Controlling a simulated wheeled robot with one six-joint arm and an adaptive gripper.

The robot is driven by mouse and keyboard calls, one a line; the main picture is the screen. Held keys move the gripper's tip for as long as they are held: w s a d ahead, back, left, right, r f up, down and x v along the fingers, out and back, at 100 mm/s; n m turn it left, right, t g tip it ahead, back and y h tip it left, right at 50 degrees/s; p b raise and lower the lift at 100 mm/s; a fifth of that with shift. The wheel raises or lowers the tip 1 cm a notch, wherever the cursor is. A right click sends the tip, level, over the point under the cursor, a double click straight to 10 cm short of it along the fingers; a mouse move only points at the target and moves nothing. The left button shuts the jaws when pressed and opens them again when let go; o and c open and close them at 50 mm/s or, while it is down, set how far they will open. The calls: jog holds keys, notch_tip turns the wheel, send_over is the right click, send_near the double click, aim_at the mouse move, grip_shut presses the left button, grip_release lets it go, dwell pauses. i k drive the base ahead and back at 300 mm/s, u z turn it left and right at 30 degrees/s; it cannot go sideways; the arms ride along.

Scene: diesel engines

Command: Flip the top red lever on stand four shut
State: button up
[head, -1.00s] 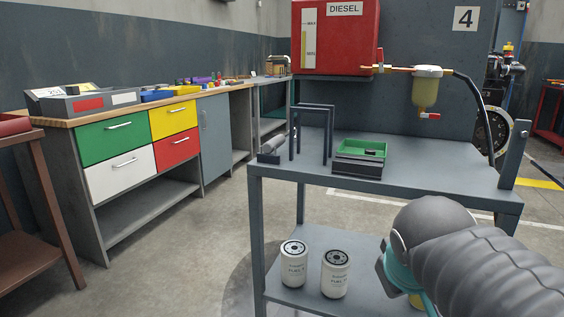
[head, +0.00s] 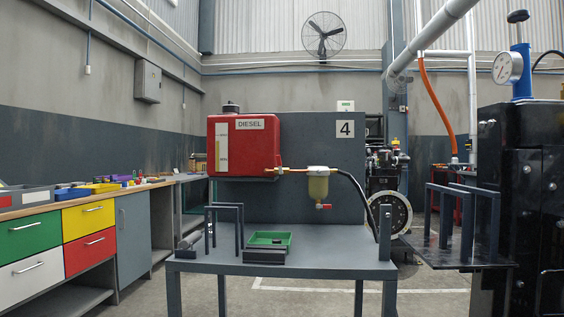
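Stand four is a grey table (head: 330,268) with an upright grey panel (head: 320,140) marked with a "4" sign (head: 345,128), ahead of me in the head view. A red DIESEL tank (head: 262,150) is at the panel's upper left. A brass line runs from its lower right to an amber filter bowl (head: 318,188). A small red lever (head: 279,170) shows at the tank outlet, too small to tell how it is turned. A second red lever (head: 325,206) is under the filter bowl. My gripper is not in view.
A green tray (head: 268,239) and dark frames (head: 225,228) stand on the table. A post (head: 385,232) rises at its right front. A workbench with coloured drawers (head: 88,218) lies left. A black machine with a gauge (head: 508,67) and a dark shelf are close on the right.

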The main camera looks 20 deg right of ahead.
aim_at(277, 157)
jog(key=k, duration=0.1)
jog(key=u, duration=1.35)
jog(key=i, duration=0.95)
jog(key=z, duration=1.05)
